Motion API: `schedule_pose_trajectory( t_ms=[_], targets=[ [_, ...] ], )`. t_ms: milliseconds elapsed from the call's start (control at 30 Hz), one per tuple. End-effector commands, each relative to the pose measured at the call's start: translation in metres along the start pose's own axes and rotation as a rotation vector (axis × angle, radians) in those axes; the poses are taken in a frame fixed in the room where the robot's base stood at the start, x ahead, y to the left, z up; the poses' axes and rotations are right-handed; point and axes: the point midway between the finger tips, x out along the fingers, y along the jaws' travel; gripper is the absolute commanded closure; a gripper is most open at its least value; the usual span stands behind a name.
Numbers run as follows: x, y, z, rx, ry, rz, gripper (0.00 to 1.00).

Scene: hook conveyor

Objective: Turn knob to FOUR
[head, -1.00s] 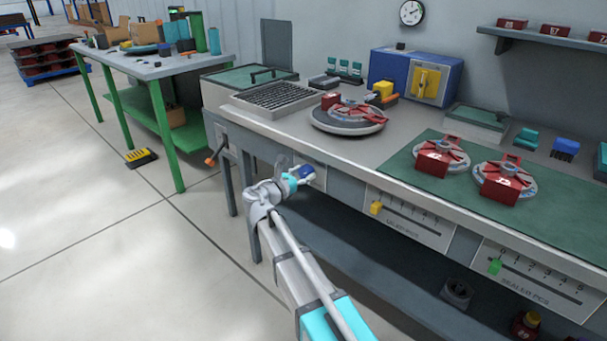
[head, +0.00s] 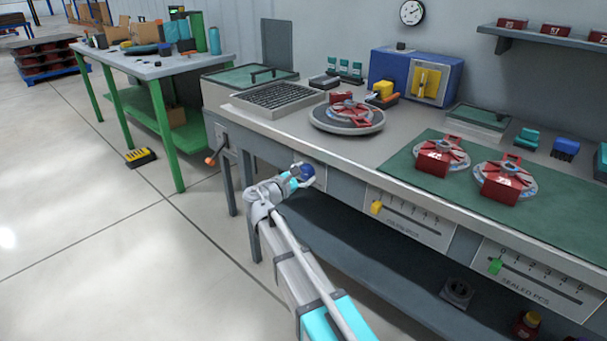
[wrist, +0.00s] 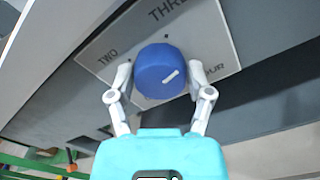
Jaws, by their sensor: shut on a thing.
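The blue knob (wrist: 158,72) sits on a light plate (wrist: 106,42) lettered TWO, THREE and FOUR in the wrist view. TWO is at the left, THREE at the top and FOUR at the right. The white mark on the knob slants up and right, roughly toward the FOUR side; its exact setting is hard to tell. My gripper (wrist: 160,78) is shut on the knob, one finger on each side. In the head view, my gripper (head: 303,172) holds the knob (head: 307,172) at the bench front; the plate's lettering is unreadable there.
The bench bears a turntable (head: 347,127) with a red part and a green mat (head: 401,167) with two red-topped parts. Slider panels (head: 407,218) line the bench front to the right.

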Motion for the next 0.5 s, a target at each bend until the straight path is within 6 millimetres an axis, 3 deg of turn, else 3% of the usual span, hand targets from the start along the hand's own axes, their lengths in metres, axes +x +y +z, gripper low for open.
schedule_pose_trajectory(
  t_ms=[500],
  targets=[
    [0.0019, -0.0001, -0.0001, 0.488, -0.002, 0.002, 0.81]
  ],
)
